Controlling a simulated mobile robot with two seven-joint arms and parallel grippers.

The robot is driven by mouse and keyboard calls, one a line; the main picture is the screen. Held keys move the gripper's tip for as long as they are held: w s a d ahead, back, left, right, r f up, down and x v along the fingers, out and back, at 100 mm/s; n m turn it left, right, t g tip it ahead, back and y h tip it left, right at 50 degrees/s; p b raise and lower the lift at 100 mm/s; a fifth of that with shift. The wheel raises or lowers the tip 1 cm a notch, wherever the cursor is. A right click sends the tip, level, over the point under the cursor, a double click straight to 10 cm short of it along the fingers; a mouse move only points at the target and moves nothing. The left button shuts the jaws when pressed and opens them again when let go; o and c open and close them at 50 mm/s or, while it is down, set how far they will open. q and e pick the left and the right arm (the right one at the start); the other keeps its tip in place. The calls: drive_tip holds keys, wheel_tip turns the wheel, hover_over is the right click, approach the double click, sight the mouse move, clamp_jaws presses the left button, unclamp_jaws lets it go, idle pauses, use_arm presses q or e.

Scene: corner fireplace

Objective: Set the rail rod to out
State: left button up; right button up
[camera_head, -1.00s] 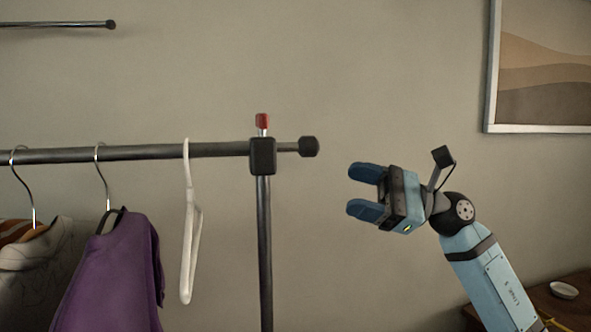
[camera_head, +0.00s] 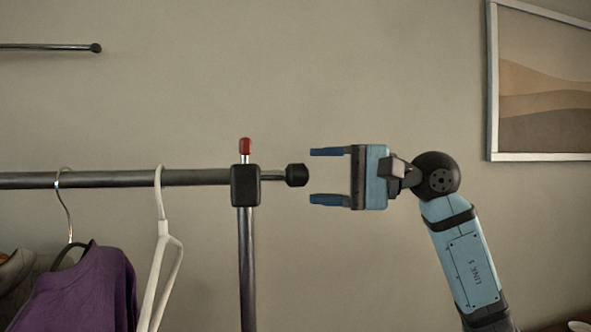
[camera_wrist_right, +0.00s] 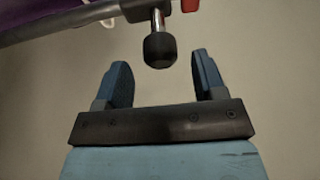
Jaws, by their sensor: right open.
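The rail rod (camera_head: 269,176) is a thin metal bar that sticks out a short way to the right of the black clamp block (camera_head: 245,186). It ends in a black knob (camera_head: 297,175). A red-tipped pin (camera_head: 245,147) stands on top of the block. My right gripper (camera_head: 325,175) is open and empty just right of the knob, its fingers above and below the knob's height. In the right wrist view the knob (camera_wrist_right: 160,50) hangs ahead of and between the open fingers (camera_wrist_right: 160,80), apart from both. My left gripper is not in view.
White hanger (camera_head: 163,240) and purple garment (camera_head: 90,290) hang on the rail (camera_head: 110,180) left of the block. The upright post (camera_head: 246,270) stands below it. A second bar (camera_head: 50,47) is at upper left. A framed picture (camera_head: 540,85) hangs at right.

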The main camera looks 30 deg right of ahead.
sight(308, 177)
drive_tip(key=x, duration=0.3)
drive_tip(key=shift+w+a, duration=0.25)
drive_tip(key=shift+a, duration=0.05)
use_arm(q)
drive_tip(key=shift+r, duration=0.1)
use_arm(e)
drive_tip(key=shift+w+a, duration=0.2)
drive_tip(key=shift+a, duration=0.05)
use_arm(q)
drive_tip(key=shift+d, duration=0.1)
use_arm(e)
drive_tip(key=shift+c, duration=0.2)
